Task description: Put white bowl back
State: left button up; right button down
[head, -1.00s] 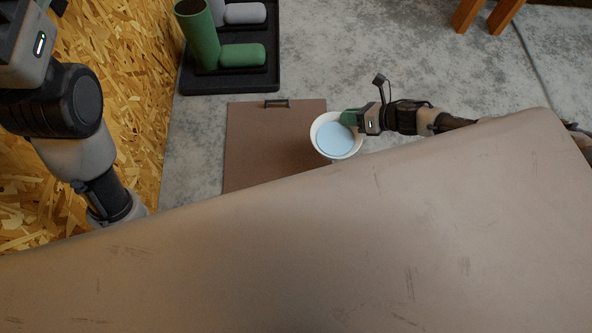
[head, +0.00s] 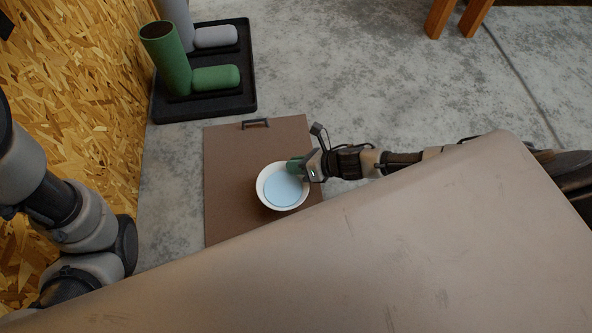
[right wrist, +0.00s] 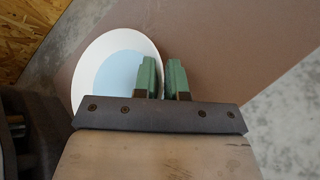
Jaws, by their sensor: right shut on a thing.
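The white bowl (head: 283,187) has a light blue inside. It is over the right part of a flat brown board (head: 228,165) with a dark handle at its far edge. I cannot tell whether the bowl touches the board. My right gripper (head: 297,165) comes in from the right and is shut on the bowl's upper right rim with its green fingers. In the right wrist view, the bowl (right wrist: 115,70) shows at the left and its rim meets the green fingers (right wrist: 163,78). My left arm shows at the left edge, but its gripper is out of view.
A black tray (head: 245,102) behind the board holds an upright green cylinder (head: 167,62), a lying green one (head: 215,78) and grey ones (head: 215,37). A chipboard wall (head: 80,110) runs along the left. Orange wooden legs (head: 440,18) stand at the top. The grey speckled surface (head: 370,80) between is clear.

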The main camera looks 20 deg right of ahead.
notch_tip(320, 180, down, 3)
jog(key=shift+r+b, duration=0.15)
jog(key=shift+b, duration=0.75)
jog(key=shift+w+a, duration=0.1)
jog(key=c, duration=1.2)
grip_release()
jog(key=shift+o, duration=0.2)
